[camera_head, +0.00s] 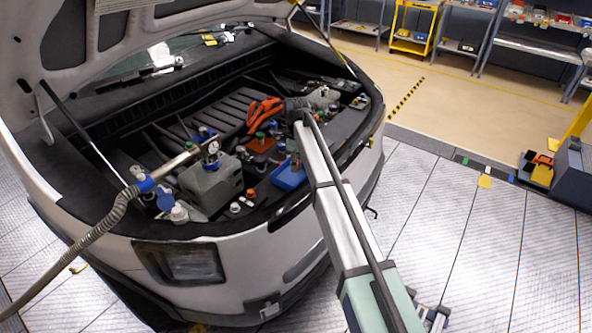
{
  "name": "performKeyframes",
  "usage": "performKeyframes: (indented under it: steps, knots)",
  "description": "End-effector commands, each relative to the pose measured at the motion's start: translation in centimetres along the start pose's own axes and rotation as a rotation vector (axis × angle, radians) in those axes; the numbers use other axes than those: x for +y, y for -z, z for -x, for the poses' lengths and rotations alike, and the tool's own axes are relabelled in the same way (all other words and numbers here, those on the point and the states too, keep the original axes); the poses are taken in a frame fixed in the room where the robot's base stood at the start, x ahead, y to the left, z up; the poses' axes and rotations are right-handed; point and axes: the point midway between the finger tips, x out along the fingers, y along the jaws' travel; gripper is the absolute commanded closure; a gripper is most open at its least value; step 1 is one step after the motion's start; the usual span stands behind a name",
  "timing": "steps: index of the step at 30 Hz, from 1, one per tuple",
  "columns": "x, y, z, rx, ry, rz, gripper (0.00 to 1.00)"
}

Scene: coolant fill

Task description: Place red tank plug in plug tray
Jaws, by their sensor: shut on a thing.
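My gripper (256,121) appears as the orange fingers beyond the dark wrist at the end of my arm, over the engine bay. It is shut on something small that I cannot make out. A flat red-orange tray (262,146) with a green-topped piece lies just below it. A blue tray (289,178) holding small pieces lies nearer the bumper. I cannot tell which is the plug tray. A small red cap (251,193) shows beside the grey tank (212,184); I cannot tell whether it is the red tank plug.
A gauge fitting (211,150) stands on the grey tank, with a metal tube and a corrugated hose (95,226) running left. Small caps lie near the front edge. The raised hood (80,40) and its prop rods bound the bay. Shelves stand at the back right.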

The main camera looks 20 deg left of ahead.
Motion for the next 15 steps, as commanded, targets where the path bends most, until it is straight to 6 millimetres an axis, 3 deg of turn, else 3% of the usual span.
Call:
performKeyframes:
  steps: [9, 15]
  knots:
    - [0.1, 0.0, -3.6, 0.001, -0.003, 0.0, 0.83]
    - [0.0, 0.0, -4.2, 0.0, 0.0, 0.0, 0.83]
